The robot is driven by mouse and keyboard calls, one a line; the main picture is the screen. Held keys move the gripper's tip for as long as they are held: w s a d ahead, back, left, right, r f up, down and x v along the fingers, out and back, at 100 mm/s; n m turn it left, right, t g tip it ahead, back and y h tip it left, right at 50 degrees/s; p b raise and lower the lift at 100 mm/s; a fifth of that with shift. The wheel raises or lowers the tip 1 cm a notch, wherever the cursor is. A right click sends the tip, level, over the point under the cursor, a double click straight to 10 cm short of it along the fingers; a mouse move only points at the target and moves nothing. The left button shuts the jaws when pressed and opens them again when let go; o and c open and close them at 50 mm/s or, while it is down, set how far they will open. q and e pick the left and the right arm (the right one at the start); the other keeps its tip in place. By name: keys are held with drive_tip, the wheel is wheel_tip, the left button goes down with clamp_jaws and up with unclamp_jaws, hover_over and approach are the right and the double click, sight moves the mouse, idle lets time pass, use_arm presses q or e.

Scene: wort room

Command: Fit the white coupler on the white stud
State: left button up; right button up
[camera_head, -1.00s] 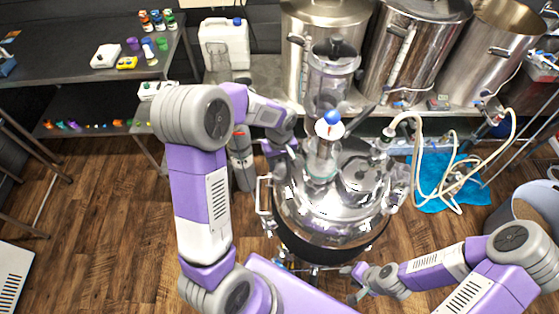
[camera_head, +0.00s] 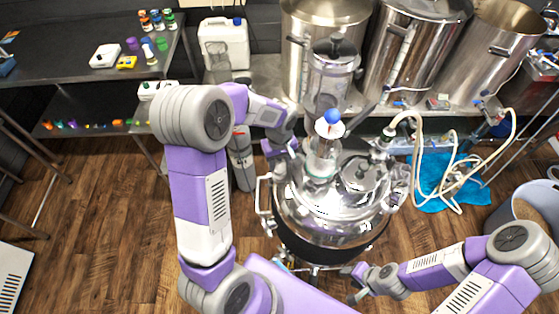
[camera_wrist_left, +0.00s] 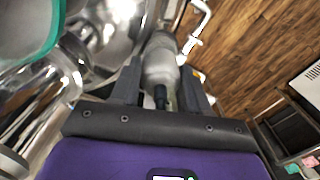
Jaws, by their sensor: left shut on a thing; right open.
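My left gripper (camera_head: 282,148) is at the upper left side of the shiny kettle (camera_head: 335,205). I cannot make out the white stud for certain; the arm and gripper hide part of the kettle's left side. My right gripper (camera_head: 354,284) is open and empty, low in front of the kettle.
A clear cylinder with a blue-topped white cap (camera_head: 331,122) stands on the kettle lid. Large steel pots (camera_head: 420,45) stand behind. A pale hose (camera_head: 418,165) loops over a blue cloth (camera_head: 440,195) at right. A dark table (camera_head: 90,75) with small items is at left.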

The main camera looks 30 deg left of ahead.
sight(280, 160)
use_arm(q)
drive_tip(key=shift+f+b, duration=0.5)
drive_tip(key=shift+f, duration=0.1)
drive_tip(key=o, duration=0.8)
drive_tip(key=shift+r, duration=0.1)
drive_tip(key=shift+r+p, duration=4.15)
drive_tip(key=shift+r, duration=1.35)
drive_tip(key=shift+f, duration=0.1)
